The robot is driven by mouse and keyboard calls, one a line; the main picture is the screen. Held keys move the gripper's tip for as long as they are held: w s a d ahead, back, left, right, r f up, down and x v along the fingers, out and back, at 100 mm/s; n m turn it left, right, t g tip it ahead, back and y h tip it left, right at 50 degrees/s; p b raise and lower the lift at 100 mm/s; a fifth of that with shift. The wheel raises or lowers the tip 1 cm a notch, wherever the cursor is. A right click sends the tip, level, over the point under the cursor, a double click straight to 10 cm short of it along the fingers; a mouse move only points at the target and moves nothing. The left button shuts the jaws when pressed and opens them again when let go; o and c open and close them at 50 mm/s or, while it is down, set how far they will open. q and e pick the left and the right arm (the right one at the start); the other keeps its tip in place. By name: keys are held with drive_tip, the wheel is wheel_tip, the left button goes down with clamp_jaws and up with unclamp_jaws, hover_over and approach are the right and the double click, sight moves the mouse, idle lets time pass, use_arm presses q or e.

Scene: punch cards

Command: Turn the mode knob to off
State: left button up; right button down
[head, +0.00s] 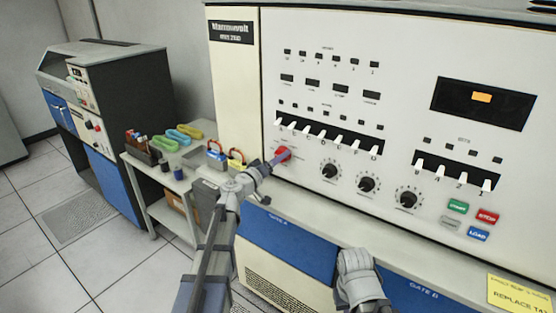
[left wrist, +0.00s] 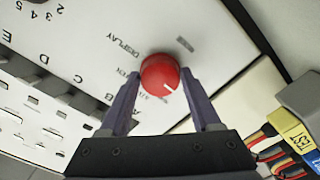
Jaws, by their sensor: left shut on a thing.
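The red mode knob (head: 283,153) is on the white front panel, left of a row of black knobs. In the left wrist view the round red knob (left wrist: 160,76) sits between the two purple fingers of my left gripper (left wrist: 159,78), which is shut on it. A white pointer line on the knob's face points to the lower right in that view. Small printed labels surround the knob; "DISPLAY" reads at its upper left, and others are partly hidden or too blurred. In the head view my left gripper (head: 274,160) reaches the knob from the lower left. My right gripper's fingers do not show.
Black knobs (head: 367,183) and a row of white switches (head: 326,138) lie close to the red knob. A ledge (head: 330,208) runs below the panel. A low table (head: 160,180) with coloured items stands at left. A yellow note (head: 520,294) is at lower right.

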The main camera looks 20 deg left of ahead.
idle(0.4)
use_arm(q)
drive_tip(key=o, duration=1.3)
drive_tip(key=shift+o, duration=0.2)
drive_tip(key=shift+s, duration=0.15)
drive_tip(key=v, duration=0.7)
drive_tip(key=shift+s, duration=0.25)
drive_tip(key=shift+a, duration=0.15)
